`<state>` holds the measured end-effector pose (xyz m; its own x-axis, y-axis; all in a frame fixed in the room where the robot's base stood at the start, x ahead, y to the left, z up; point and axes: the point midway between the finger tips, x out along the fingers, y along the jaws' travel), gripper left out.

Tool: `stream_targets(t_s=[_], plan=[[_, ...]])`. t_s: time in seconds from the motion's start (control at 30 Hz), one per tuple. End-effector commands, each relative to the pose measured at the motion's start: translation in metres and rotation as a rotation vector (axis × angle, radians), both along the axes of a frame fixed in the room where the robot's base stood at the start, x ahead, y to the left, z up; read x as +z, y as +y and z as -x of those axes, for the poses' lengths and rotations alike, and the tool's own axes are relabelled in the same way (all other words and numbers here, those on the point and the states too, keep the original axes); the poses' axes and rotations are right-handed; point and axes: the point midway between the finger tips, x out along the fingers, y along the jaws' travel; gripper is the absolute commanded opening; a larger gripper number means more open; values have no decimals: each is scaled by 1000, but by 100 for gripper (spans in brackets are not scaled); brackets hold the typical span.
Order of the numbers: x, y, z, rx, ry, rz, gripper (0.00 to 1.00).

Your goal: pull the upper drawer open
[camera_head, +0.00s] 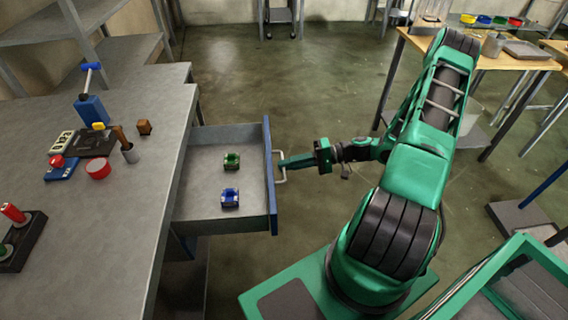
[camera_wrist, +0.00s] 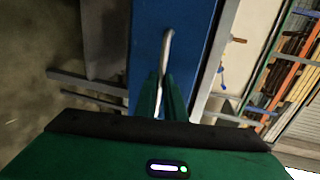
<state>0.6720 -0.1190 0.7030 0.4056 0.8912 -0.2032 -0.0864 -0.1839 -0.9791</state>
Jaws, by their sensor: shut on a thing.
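The upper drawer (camera_head: 195,211) is a grey box with a blue front (camera_head: 269,170), and it stands well out from the grey workbench in the head view. Its pale handle (camera_head: 282,153) is on the outer face of the front. My gripper (camera_head: 284,163) is shut on the handle, reaching in from the right. In the wrist view the blue front (camera_wrist: 150,30) fills the middle, and the handle (camera_wrist: 167,50) runs down between my green fingers (camera_wrist: 158,97). A green small object (camera_head: 231,161) and a blue one (camera_head: 230,198) lie inside the drawer.
The grey workbench (camera_head: 150,190) on the left carries a blue-based tool, a red container (camera_head: 98,169) and several small items. Wooden-topped tables (camera_head: 500,60) stand at the back right. The floor (camera_head: 270,80) beyond the drawer is clear.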

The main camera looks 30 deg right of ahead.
Motion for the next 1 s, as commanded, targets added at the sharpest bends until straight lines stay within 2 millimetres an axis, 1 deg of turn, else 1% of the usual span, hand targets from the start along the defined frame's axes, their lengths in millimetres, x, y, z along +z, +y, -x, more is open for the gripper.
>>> stream_targets(t_s=[0.03, 0.4, 0.43, 0.5, 0.83, 0.93, 1.0], plan=[[-1, -5, -4, -11, -5, 11, 0], [-1, -5, -4, -9, -7, 11, 0], [-1, -5, -4, -9, -7, 11, 14], [-1, -4, -4, -8, -7, 10, 27], [0, -3, -1, -3, -5, 6, 27], [2, -11, 1, -3, -6, 6, 27], [4, -20, 5, -5, -7, 7, 27]])
